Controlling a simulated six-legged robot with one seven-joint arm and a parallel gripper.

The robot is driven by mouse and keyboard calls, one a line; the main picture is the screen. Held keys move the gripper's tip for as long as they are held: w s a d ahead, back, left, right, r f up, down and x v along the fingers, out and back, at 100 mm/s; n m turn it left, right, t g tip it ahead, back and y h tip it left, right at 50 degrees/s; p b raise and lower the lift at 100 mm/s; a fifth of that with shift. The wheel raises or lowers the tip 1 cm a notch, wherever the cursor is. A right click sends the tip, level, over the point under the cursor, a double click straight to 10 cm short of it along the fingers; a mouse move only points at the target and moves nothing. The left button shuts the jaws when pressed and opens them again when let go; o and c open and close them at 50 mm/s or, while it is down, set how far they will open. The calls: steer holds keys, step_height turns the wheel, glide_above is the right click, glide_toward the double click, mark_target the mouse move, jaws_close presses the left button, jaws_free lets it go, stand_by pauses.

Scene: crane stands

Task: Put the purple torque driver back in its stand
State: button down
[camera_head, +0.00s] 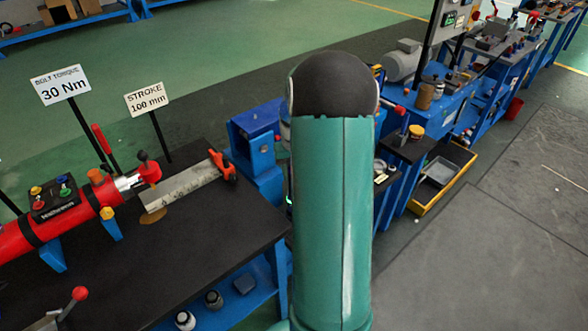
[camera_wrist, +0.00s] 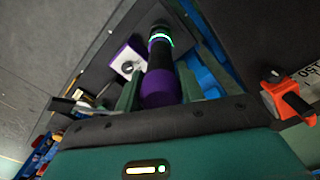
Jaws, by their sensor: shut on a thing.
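The purple torque driver (camera_wrist: 161,88) is in the wrist view, with a purple end near me, a dark grip and a lit green ring toward its far end. My gripper (camera_wrist: 158,80) is shut on it, with a green finger on each side. A purple box with a white face and a dark knob (camera_wrist: 129,62) is just left of the driver; I cannot tell if it is part of the stand. The driver's far end is over a dark surface; whether it touches a stand is unclear. In the head view my own arm hides the gripper and driver.
In the head view, a dark-topped bench (camera_head: 215,250) at left holds a red cylinder (camera_head: 75,220) and signs. A blue vise-like block (camera_head: 257,140) stands at its far right corner. A yellow-edged tray (camera_head: 441,175) lies right of my arm. The floor (camera_head: 480,260) at right is clear.

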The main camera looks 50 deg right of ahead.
steer(key=shift+f, duration=2.3)
steer(key=c, duration=1.1)
jaws_free()
steer(key=shift+o, duration=1.4)
steer(key=shift+f, duration=0.1)
steer(key=shift+r, duration=2.6)
